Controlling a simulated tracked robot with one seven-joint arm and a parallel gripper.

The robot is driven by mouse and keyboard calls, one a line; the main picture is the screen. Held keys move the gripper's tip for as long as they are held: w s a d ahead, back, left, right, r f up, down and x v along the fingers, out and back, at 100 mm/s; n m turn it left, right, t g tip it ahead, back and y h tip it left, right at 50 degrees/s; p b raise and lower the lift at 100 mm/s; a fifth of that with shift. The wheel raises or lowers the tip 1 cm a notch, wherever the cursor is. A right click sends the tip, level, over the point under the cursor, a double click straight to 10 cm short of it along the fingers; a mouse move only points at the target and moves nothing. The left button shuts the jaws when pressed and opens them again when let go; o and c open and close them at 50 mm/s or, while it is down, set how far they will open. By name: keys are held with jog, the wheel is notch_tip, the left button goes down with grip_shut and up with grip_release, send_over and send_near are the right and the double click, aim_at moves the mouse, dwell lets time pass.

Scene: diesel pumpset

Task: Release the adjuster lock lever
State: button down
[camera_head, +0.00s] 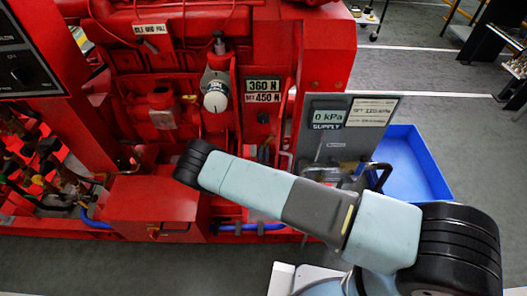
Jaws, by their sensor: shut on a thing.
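A silver round knob (216,96) sits on the red pumpset, left of a display (263,91) reading 360 N with SET 450 N below. A short black-topped lever (219,43) stands upright just above the knob. It may be the adjuster lock lever, but no label on it confirms this. My arm crosses the lower middle from the right, ending in view at a black joint below and left of the knob. My gripper is not visible, and what it touches cannot be seen.
A grey supply panel (311,150) reading 0 kPa stands right of the pumpset, partly behind my arm. A blue tray (425,165) lies beyond it. Several levers and hoses crowd the left edge. A red box (150,205) juts out low front. Open floor lies at right.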

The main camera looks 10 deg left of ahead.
jog(key=shift+d+f+n+y, duration=0.15)
jog(key=shift+d+n+y, duration=0.1)
jog(key=shift+n+y, duration=0.5)
jog(key=c, duration=1.1)
grip_release()
jog(key=v, duration=1.3)
jog(key=shift+s+f, duration=0.2)
jog(key=shift+s, duration=0.15)
jog(key=shift+a, duration=0.1)
